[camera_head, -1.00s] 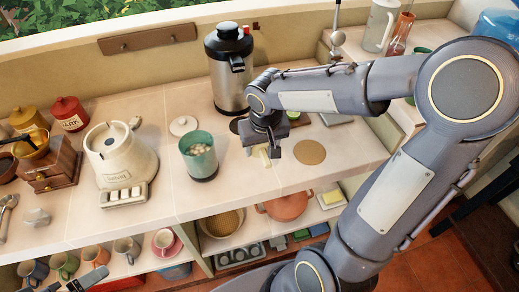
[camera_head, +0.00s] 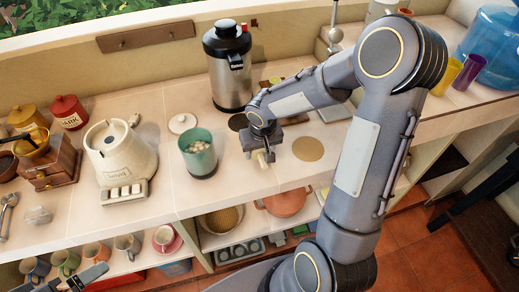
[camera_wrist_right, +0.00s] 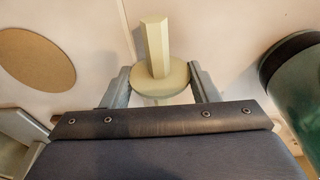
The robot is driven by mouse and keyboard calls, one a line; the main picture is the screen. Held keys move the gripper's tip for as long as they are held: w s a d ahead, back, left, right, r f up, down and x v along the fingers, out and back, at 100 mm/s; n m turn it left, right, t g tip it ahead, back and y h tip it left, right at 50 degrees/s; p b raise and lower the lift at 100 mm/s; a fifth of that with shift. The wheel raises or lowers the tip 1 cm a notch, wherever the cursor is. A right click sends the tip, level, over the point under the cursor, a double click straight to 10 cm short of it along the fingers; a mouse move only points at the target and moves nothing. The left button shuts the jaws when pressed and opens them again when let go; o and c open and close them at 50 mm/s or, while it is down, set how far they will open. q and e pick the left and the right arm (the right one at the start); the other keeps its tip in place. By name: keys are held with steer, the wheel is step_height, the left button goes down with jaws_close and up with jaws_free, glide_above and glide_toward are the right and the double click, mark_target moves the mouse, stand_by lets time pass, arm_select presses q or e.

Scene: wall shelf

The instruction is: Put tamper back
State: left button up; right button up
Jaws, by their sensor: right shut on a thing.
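The tamper (camera_wrist_right: 156,55) is a pale cream piece with a faceted handle and a round disc. In the right wrist view it stands between the two fingers of my right gripper (camera_wrist_right: 160,88), which is shut on it. In the head view the right gripper (camera_head: 262,152) is over the counter's front part, between the green canister and a round tan mat, with a bit of the tamper (camera_head: 266,160) showing below it. I cannot tell whether the tamper touches the counter. Part of my left gripper (camera_head: 88,280) shows at the lower left; its jaws are unclear.
The green canister (camera_head: 198,158) stands left of the right gripper, and the tan mat (camera_head: 308,149) lies to its right. A steel dispenser (camera_head: 231,80) stands behind. A cream scale-like machine (camera_head: 122,160) is farther left. Mugs and pots fill the shelf below the counter (camera_head: 225,190).

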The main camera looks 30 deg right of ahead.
steer(key=shift+f, duration=0.2)
steer(key=o, duration=1)
steer(key=shift+r, duration=0.1)
steer(key=shift+r+p, duration=0.3)
step_height(320, 180, up, 11)
steer(key=s, duration=0.2)
steer(key=s+a+r+t+y, duration=0.1)
steer(key=s+a+y, duration=0.1)
steer(key=s, duration=0.7)
steer(key=s+a+r+n+t+y, duration=0.1)
steer(key=s+a, duration=0.3)
steer(key=s, duration=0.4)
steer(key=shift+s+a+r+t+y+b, duration=0.3)
steer(key=shift+s+a+r+t+y, duration=0.1)
steer(key=shift+r+t+y, duration=0.3)
